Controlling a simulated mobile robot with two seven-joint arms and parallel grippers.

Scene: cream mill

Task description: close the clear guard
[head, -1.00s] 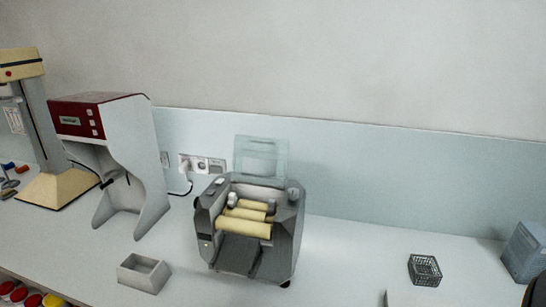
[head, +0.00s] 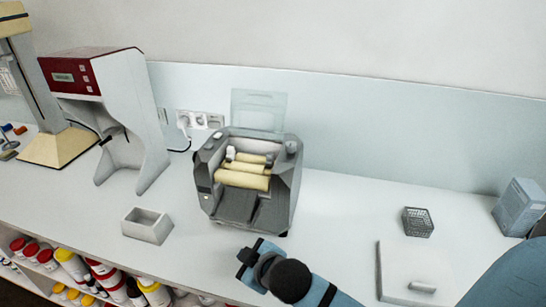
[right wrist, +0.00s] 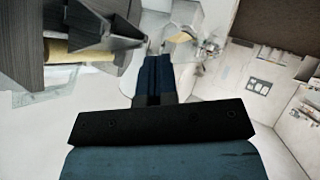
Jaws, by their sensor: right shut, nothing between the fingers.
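The mill (head: 245,185) is a grey machine with cream rollers (head: 245,172) on the counter. Its clear guard (head: 258,110) stands raised upright at the back of the mill, above the rollers. My right gripper (head: 248,254) is in front of the mill, below its front edge in the head view, and apart from the guard. In the right wrist view, its blue fingers (right wrist: 153,75) are together with nothing between them. Part of the mill, with a roller (right wrist: 67,48), shows at the upper left there. My left gripper is not in view.
A white box (head: 147,226) stands left of the mill, and a red-topped white machine (head: 150,130) stands behind it. A wire basket (head: 417,222) and a white lidded block (head: 400,270) are on the right. Bottles (head: 105,275) fill the shelf below.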

